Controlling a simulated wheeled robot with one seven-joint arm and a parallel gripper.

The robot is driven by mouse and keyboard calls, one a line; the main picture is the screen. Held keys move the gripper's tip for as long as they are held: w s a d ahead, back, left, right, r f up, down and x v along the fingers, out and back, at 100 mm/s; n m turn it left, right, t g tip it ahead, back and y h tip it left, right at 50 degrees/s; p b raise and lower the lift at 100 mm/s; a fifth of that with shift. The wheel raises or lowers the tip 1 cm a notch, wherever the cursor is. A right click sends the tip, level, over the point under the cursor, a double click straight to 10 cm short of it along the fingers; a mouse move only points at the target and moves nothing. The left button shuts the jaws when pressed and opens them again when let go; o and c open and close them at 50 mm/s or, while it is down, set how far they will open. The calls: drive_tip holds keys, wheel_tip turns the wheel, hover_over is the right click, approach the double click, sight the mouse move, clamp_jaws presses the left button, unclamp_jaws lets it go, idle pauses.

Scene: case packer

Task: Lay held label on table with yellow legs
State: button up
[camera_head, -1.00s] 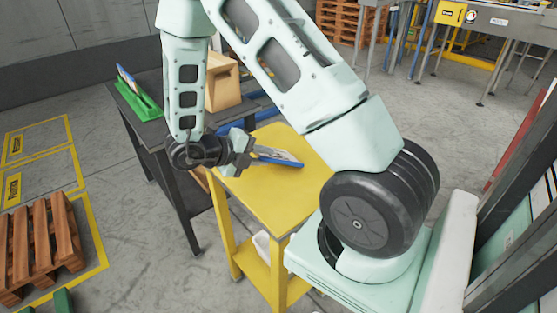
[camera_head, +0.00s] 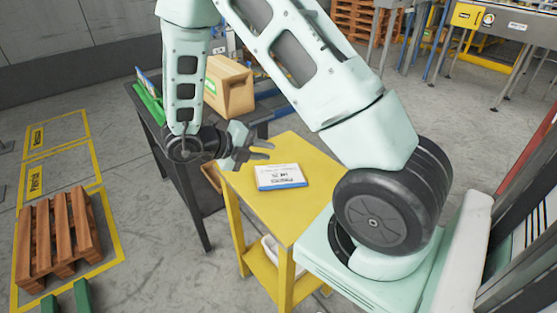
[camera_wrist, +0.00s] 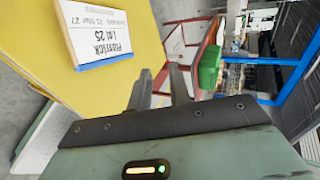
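The label (camera_head: 279,176) is a white card with black print and a blue edge. It lies flat on the yellow top of the table with yellow legs (camera_head: 290,215), near its middle left. It also shows in the wrist view (camera_wrist: 98,32), with its print readable in part. My gripper (camera_head: 266,150) is just behind and left of the label, over the table's far left edge, apart from the label. Its two fingers (camera_wrist: 162,88) are spread with nothing between them.
A dark table (camera_head: 186,150) stands beside the yellow one, holding a cardboard box (camera_head: 230,88) and a green holder (camera_head: 149,103). A wooden pallet (camera_head: 55,235) is on the floor at left. The yellow top's right part is clear. A white bin (camera_head: 270,252) sits on its lower shelf.

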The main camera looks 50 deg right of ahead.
drive_tip(key=shift+f, duration=0.1)
drive_tip(key=w+a+r+n+t+y, duration=0.1)
drive_tip(key=w+a+n+t+y, duration=0.2)
drive_tip(key=w+a+n+t, duration=0.5)
drive_tip(key=w+a+r+n+t+y, duration=0.1)
drive_tip(key=a+r+n+t+y, duration=0.1)
drive_tip(key=a+n+y, duration=0.4)
drive_tip(key=w+a+r+n+t+y, duration=0.2)
drive_tip(key=a+r+n, duration=0.1)
drive_tip(key=a+n, duration=0.55)
drive_tip(key=s+a+r+n+g+y, duration=0.3)
drive_tip(key=s+a+n+g+y, duration=0.15)
drive_tip(key=s+a+n, duration=0.85)
drive_tip(key=s+d+r+n+g+h, duration=0.1)
drive_tip(key=s+d+n+g+h, duration=0.2)
drive_tip(key=s+n, duration=0.9)
drive_tip(key=s+d, duration=0.1)
drive_tip(key=d, duration=0.2)
drive_tip(key=shift+s+d, duration=0.2)
drive_tip(key=shift+s, duration=0.2)
